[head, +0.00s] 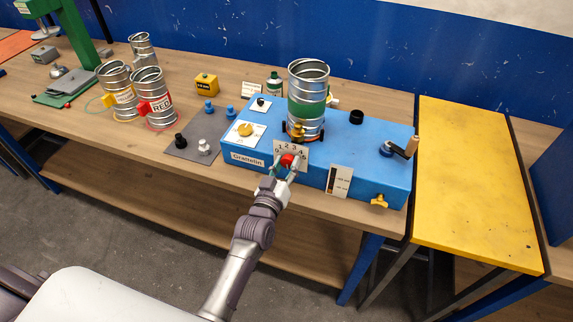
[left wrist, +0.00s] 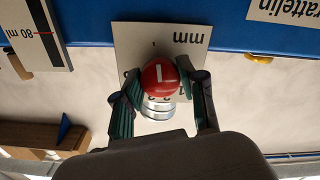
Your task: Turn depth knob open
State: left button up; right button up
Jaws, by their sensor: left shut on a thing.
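The depth knob is a red knob (head: 287,160) on the front of the blue machine (head: 235,158), below a white dial plate (head: 297,148) numbered 1 to 4. My left gripper (head: 284,172) is at the knob, its fingers shut on it from either side. In the left wrist view the red knob (left wrist: 160,77), with a white mark on its face, sits between the fingertips of the gripper (left wrist: 160,95). The dial plate (left wrist: 140,40) with "mm" is behind it, its numbers mostly hidden. My right gripper is not in view.
A spiral duct (head: 307,85) with a green band stands on the machine. A crank (head: 400,148) and a yellow knob (head: 379,201) are at its right end. Several ducts (head: 152,95) stand on the bench at left. A yellow table (head: 475,180) is at right.

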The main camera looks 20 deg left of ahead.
pick_arm(q)
jog(key=o, duration=1.1)
jog(key=shift+o, duration=0.2)
jog(key=s, duration=1.2)
jog(key=shift+a, duration=0.2)
jog(key=s+d+f+m+g+b, duration=0.1)
jog(key=s+f+g, duration=0.25)
jog(key=f, duration=0.85)
jog(key=s+f+m+g+h+b, duration=0.1)
jog(key=s+f+g+b, duration=0.3)
jog(key=f, duration=0.9)
jog(key=s+d+f+m+g+p, duration=0.15)
jog(key=s+f, duration=0.45)
jog(key=f, duration=0.6)
jog(key=s+a+f+m+g+b, duration=0.1)
jog(key=s+a+f+g, duration=0.3)
jog(key=s+f, duration=0.5)
jog(key=s+a+f+m+g+y+b, duration=0.1)
jog(key=s+a+f+g+b, duration=0.2)
jog(key=s+f, duration=0.6)
jog(key=s+a+g, duration=0.1)
jog(key=s, duration=0.6)
jog(key=shift+a+y, duration=0.25)
jog(key=shift+y, duration=0.05)
